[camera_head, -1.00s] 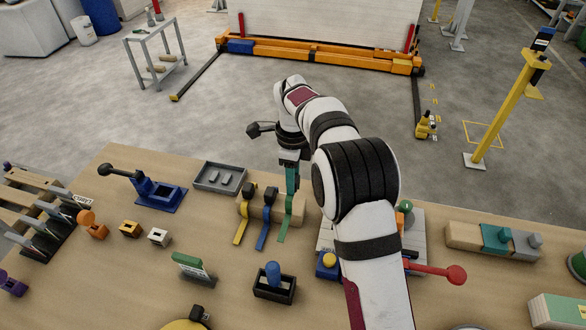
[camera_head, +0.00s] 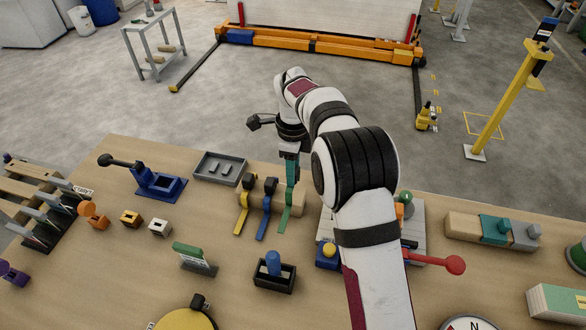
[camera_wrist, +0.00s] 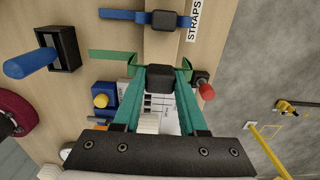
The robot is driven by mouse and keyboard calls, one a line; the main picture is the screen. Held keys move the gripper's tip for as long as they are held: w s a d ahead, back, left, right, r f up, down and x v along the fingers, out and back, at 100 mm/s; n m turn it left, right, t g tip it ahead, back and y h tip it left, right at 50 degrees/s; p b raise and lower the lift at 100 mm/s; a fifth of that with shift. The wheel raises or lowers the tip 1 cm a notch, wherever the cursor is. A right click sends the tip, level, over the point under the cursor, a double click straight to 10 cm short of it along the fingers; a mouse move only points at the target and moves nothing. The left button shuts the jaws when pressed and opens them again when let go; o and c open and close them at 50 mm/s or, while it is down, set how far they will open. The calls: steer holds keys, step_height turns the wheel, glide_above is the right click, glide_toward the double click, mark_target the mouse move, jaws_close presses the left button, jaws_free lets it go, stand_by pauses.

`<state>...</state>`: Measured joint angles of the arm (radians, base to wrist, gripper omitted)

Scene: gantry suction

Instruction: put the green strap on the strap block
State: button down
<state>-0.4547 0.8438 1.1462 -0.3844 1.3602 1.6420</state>
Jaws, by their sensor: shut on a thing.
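The wooden strap block (camera_head: 278,201) stands near the far edge of the table, with yellow, blue and green straps across it. The green strap (camera_head: 285,221) is at its right end, its free end hanging down the near side. It also shows in the wrist view (camera_wrist: 112,55), beside the block (camera_wrist: 161,45). My gripper (camera_head: 292,178) is over the right end of the block. In the wrist view its teal fingers (camera_wrist: 161,78) are closed around the green strap's dark buckle (camera_wrist: 159,79). I cannot tell whether the strap's underside touches the block.
The blue strap (camera_head: 263,220) and yellow strap (camera_head: 241,213) lie close to the left. A grey tray (camera_head: 220,168) is behind left. A blue-handled black box (camera_head: 274,275) and a blue box with a yellow button (camera_head: 328,253) stand in front. My arm hides part of the right side.

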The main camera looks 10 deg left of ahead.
steer(key=shift+f, duration=3.05)
steer(key=shift+c, duration=1.9)
jaws_free()
step_height(320, 180, up, 16)
steer(key=shift+f, duration=0.2)
steer(key=shift+r, duration=0.15)
